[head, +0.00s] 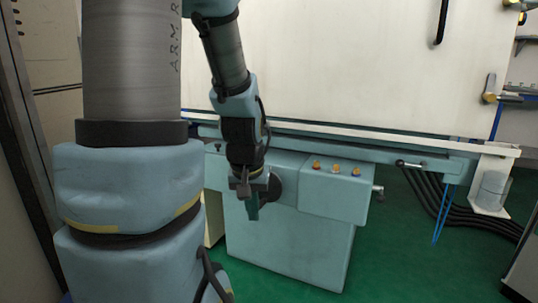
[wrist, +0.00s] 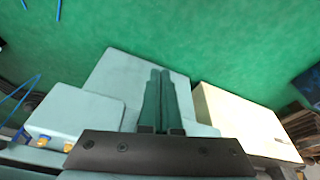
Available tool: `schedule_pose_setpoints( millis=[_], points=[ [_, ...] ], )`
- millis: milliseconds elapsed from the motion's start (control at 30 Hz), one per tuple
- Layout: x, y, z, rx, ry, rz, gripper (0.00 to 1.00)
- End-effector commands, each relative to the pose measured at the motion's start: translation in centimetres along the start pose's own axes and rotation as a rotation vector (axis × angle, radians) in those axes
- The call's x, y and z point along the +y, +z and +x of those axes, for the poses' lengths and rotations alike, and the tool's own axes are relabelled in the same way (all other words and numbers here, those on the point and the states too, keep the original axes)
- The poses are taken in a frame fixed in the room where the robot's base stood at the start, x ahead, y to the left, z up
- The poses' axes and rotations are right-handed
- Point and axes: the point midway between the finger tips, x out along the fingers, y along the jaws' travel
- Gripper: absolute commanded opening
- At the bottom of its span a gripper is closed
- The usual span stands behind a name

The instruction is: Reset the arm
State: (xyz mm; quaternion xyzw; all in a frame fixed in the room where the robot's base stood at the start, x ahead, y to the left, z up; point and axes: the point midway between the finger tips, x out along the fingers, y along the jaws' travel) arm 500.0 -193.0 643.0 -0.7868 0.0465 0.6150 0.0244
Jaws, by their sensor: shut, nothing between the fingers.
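My gripper (head: 253,208) hangs from my arm in front of the light-blue machine (head: 290,250), pointing down. In the wrist view its two green fingers (wrist: 160,95) lie together, shut and empty. A dark round part (head: 276,188), perhaps the chuck, shows on the machine's front just behind and to the right of my gripper. My gripper hides part of it, and I cannot tell whether they touch.
A lever (head: 410,164) is on the rail farther right. A cream block (wrist: 240,120) shows in the wrist view. Black hoses (head: 470,215) lie at the right. The green floor (head: 410,260) is clear in front.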

Motion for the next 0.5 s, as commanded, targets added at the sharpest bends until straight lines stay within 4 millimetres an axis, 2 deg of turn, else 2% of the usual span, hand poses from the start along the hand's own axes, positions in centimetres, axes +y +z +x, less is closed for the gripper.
schedule_pose_setpoints(
  millis=[33, 133, 200, 367, 500],
  points=[
    [-1.2, 1.6, -0.5, -0.038, -0.010, -0.005, 0.00],
    [-2.9, 4.8, -1.4, -0.118, -0.017, -0.006, 0.00],
    [-2.5, 3.8, -3.4, -0.110, -0.016, 0.000, 0.00],
    [-2.4, 3.0, -6.5, -0.108, -0.016, 0.000, 0.00],
    [-2.3, 2.1, -9.7, -0.107, -0.016, 0.000, 0.00]
  ],
)
